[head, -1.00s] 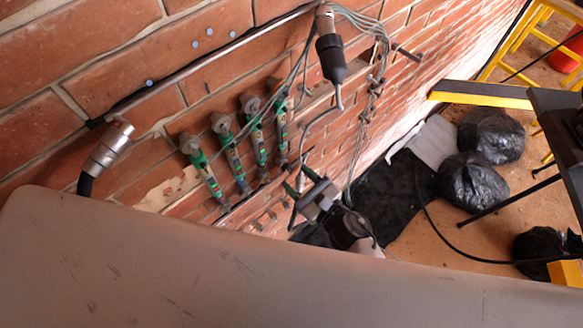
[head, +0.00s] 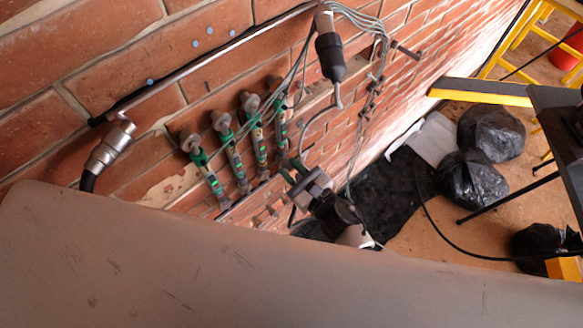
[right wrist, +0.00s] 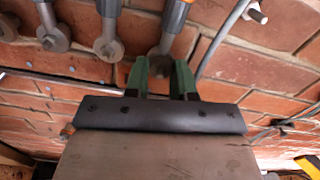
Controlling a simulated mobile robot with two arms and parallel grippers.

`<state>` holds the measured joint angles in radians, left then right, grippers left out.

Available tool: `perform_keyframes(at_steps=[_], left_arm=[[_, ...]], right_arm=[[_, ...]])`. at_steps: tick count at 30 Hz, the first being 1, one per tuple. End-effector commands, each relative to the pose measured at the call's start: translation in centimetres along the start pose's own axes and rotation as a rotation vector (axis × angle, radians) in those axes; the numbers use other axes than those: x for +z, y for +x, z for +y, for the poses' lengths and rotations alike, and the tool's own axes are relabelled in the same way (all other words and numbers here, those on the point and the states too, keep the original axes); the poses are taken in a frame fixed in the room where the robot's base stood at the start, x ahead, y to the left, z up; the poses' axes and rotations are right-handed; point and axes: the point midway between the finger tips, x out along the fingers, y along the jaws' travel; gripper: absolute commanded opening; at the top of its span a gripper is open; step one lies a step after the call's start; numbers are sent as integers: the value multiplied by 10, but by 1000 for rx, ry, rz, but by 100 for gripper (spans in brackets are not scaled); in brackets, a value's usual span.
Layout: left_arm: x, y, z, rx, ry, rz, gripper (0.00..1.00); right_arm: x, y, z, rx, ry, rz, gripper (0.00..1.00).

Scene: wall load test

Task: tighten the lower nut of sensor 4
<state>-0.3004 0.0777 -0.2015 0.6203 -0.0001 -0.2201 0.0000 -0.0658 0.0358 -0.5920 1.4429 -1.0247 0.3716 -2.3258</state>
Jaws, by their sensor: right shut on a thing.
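Several green-and-grey sensors hang in a row on the brick wall in the head view. The rightmost one (head: 281,130), which I take as sensor 4, has its lower end by my right gripper (head: 292,170). In the right wrist view, the green fingers of the right gripper (right wrist: 160,80) stand on both sides of the round grey lower nut (right wrist: 160,64) and are shut on it. The fingers partly hide the nut. In the head view the lower nut is hard to make out. My left gripper is not in view.
A black-sleeved connector (head: 330,58) with grey cables hangs right of the sensors. A metal connector (head: 108,145) is at the left. Black bags (head: 470,180) lie on the floor at right, below a yellow-and-black beam (head: 480,92).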

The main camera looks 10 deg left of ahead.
Motion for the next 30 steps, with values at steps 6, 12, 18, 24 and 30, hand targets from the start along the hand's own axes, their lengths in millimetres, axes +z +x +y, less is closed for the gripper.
perform_keyframes(at_steps=[6,12,18,24,30], left_arm=[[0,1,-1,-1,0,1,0],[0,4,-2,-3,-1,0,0],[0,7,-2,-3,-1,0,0],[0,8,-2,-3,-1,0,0],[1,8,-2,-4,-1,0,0]], right_arm=[[0,0,0,0,47,0,1],[-1,0,0,1,164,-1,1],[0,0,0,1,341,-1,1],[0,0,1,1,533,0,1],[0,0,0,0,723,0,1]])
